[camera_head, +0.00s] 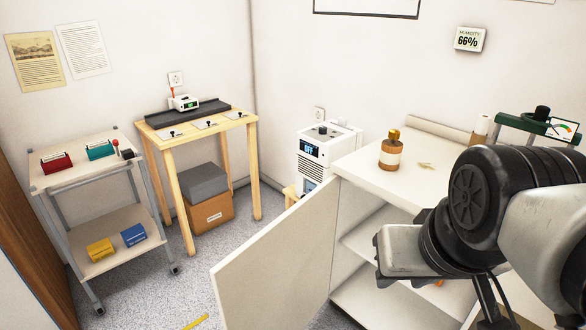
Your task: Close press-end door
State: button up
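The cabinet door (285,262) is a plain white panel that stands wide open. It swings out to the left from the front of the white cabinet (385,178) on the right. The open front shows shelves inside. A green press-like device (535,128) stands on the cabinet top at the far right. My arm comes in from the right, in front of the cabinet, with a grey block-shaped end part to the right of the door and apart from it in the picture. My gripper's fingers cannot be made out clearly.
A brown bottle (391,150) stands on the cabinet top. A white machine with a display (318,150) is behind the door. A wooden table (205,130) and a grey cart (95,170) stand left. Carpet between cart and door is mostly free, with a yellow strip (196,321).

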aim_at(280, 278)
jog(key=i+j, duration=0.1)
jog(key=j, duration=2.15)
jog(key=i+j, duration=0.15)
jog(key=j, duration=1)
jog(key=j+z, duration=0.15)
jog(key=z, duration=0.25)
jog(key=j+z, duration=0.15)
jog(key=z, duration=0.25)
jog(key=j+z, duration=0.15)
jog(key=z, duration=0.55)
jog(key=i, duration=0.5)
